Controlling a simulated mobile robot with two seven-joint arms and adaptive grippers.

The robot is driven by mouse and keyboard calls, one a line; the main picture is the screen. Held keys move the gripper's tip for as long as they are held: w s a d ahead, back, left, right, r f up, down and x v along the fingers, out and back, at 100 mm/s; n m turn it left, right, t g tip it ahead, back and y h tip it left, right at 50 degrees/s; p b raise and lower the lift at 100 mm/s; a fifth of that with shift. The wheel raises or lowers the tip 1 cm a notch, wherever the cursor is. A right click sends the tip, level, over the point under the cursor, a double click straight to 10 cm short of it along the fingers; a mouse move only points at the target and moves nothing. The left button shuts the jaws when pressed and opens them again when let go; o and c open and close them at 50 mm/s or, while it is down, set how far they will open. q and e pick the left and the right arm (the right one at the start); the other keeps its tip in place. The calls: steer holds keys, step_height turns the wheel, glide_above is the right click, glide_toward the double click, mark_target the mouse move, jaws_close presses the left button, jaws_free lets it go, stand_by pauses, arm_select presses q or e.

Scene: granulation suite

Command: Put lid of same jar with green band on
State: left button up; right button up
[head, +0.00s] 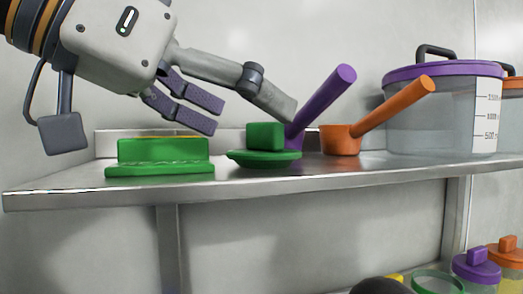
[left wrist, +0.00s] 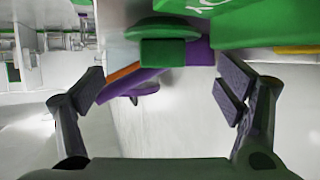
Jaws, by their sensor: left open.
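The green lid (head: 263,158) lies flat on the steel shelf with its blocky knob up. It also shows at the top of the left wrist view, with its knob (left wrist: 163,52) pointing toward the gripper. My left gripper (head: 252,118) is open and empty, its fingers tilted down just above the lid. In the left wrist view the knob lies between the spread fingers (left wrist: 163,84) but beyond their tips, apart from them. A jar with a green band (head: 437,282) is at the bottom right, lower than the shelf; it looks uncovered and is cut off by the frame. My right gripper is not in view.
A green brush-like block (head: 162,152) lies left of the lid. A purple scoop (head: 322,100) and an orange scoop (head: 341,140) stand close on its right. A large purple-lidded tub (head: 425,120) is farther right. Purple-lidded (head: 477,266) and orange-lidded (head: 505,252) jars stand below.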

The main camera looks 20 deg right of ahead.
mark_target(259, 125)
arm_select(q)
steer(key=x, duration=0.5)
steer(key=shift+w+a, duration=0.1)
steer(key=shift+w, duration=0.05)
steer(key=shift+a, duration=0.1)
steer(key=shift+c, duration=0.2)
steer(key=c, duration=1.4)
